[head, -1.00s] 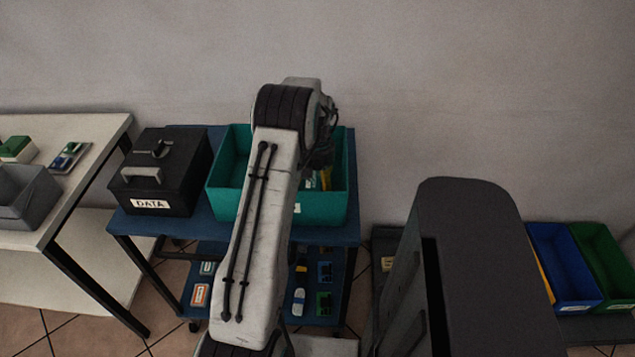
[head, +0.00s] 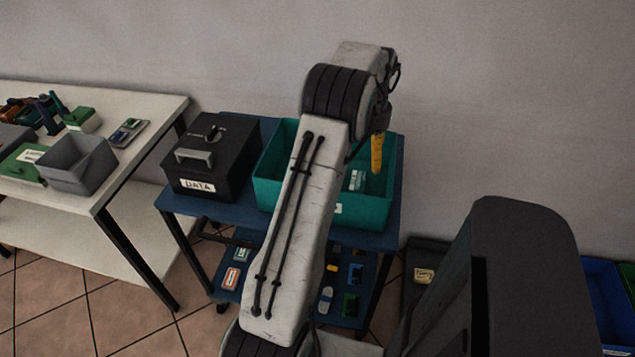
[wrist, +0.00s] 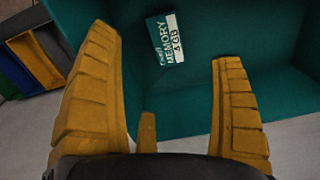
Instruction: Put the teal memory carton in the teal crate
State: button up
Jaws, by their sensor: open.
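The teal crate (head: 275,194) stands on the blue cart. The teal memory carton (head: 357,180), with a white label reading MEMORY 3 GB, lies inside it. In the wrist view the carton (wrist: 167,40) rests on the floor of the crate (wrist: 250,30), close to a wall. My gripper (head: 377,152) is above the right part of the crate, its yellow fingers pointing down. In the wrist view my gripper (wrist: 163,46) is open and empty, its fingers apart from the carton. My arm hides part of the crate in the head view.
A black DATA box (head: 210,158) stands left of the crate on the blue cart (head: 225,206). Farther left, a white table (head: 150,112) holds a grey bin (head: 76,165) and several small items. Blue bins (head: 605,290) are at the far right.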

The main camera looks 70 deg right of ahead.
jog(key=shift+r, duration=0.1)
jog(key=w+a+r+n, duration=0.2)
jog(key=w+a+r, duration=0.2)
jog(key=w, duration=0.5)
jog(key=w+a+r+n, duration=0.25)
jog(key=w+a, duration=0.25)
jog(key=w, duration=0.5)
jog(key=w+a+r+n+t+h, duration=0.1)
jog(key=w+a+r+n, duration=0.1)
jog(key=w+a, duration=0.35)
jog(key=w+a+r+n, duration=0.2)
jog(key=w+a, duration=0.1)
jog(key=a, duration=0.6)
jog(key=w+a+r+n+t, duration=0.15)
jog(key=a+n, duration=0.25)
jog(key=a, duration=1)
jog(key=s+a+f+n, duration=0.1)
jog(key=s+a+n, duration=0.1)
jog(key=a, duration=0.5)
jog(key=s+a+f+n+y, duration=0.1)
jog(key=s+a+f+n, duration=0.1)
jog(key=s+a, duration=0.3)
jog(key=shift+s+a+f+n+t, duration=0.2)
jog(key=shift+a+n+t, duration=0.2)
jog(key=shift+a, duration=0.45)
jog(key=shift+r, duration=0.1)
